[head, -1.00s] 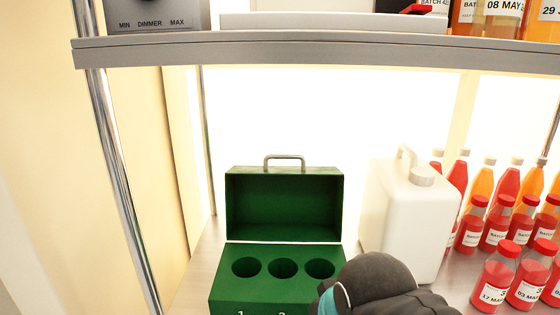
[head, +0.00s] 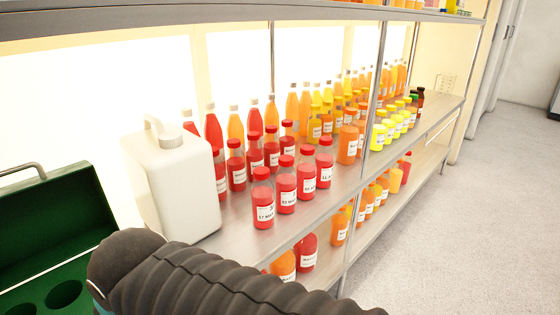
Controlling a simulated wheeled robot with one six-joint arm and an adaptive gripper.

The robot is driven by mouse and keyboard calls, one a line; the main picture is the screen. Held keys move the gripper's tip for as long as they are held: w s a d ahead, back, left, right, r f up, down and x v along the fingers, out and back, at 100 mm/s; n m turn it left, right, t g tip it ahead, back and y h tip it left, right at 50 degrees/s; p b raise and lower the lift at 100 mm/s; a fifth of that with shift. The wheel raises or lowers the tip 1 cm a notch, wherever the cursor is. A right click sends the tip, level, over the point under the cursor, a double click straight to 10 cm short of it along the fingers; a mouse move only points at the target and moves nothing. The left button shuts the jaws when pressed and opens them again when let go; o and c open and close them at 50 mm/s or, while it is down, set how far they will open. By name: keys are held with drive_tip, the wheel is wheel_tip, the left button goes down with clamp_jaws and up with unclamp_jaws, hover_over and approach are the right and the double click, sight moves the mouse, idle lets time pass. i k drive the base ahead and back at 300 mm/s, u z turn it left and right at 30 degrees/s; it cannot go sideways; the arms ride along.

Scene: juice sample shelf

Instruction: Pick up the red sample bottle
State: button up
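Several red sample bottles with red caps and white labels stand upright on the middle shelf in the head view. The nearest one (head: 263,198) stands at the front left of the group, close to the shelf's front edge. Others beside it include one (head: 286,184) and one (head: 325,163) to the right. I cannot tell which of them the task means. My dark ribbed arm crosses the bottom of the view, in front of the shelf. My gripper is not in the picture.
A white jug (head: 175,185) stands left of the bottles. An open green case (head: 45,225) with round holes is at far left. Orange and yellow bottles fill the shelf to the right. A metal post (head: 379,80) rises at the shelf front. The floor (head: 470,220) at right is clear.

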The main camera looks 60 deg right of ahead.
sight(324, 155)
drive_tip(key=z, duration=2.3)
